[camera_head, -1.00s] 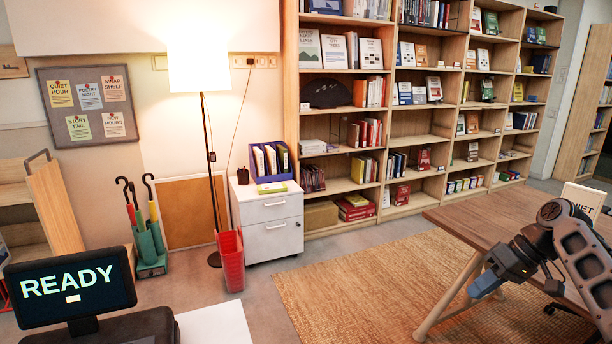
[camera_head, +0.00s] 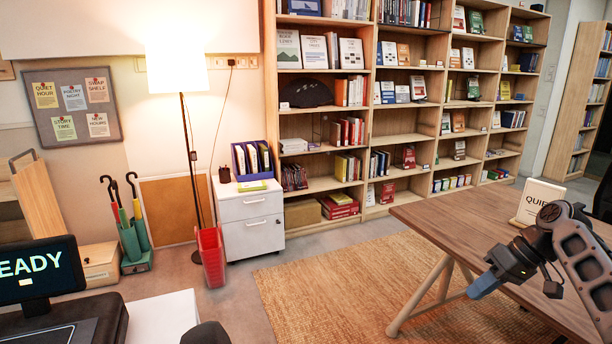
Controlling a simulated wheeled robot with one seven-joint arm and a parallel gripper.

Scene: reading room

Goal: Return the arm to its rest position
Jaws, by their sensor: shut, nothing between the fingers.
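My arm reaches in from the right edge in the head view. My gripper (camera_head: 484,287) is at its lower end, with blue-grey fingertips pointing down and left. The fingers are shut and nothing shows between them. The gripper appears in front of the wooden table (camera_head: 437,213); I cannot tell its exact height over it.
A "QUIET" sign (camera_head: 537,200) stands on the table near my arm. A jute rug (camera_head: 330,290) covers open floor. A red bin (camera_head: 211,257), floor lamp (camera_head: 188,150), white cabinet (camera_head: 248,222) and READY screen (camera_head: 40,270) are left. A bookshelf (camera_head: 372,141) lines the back wall.

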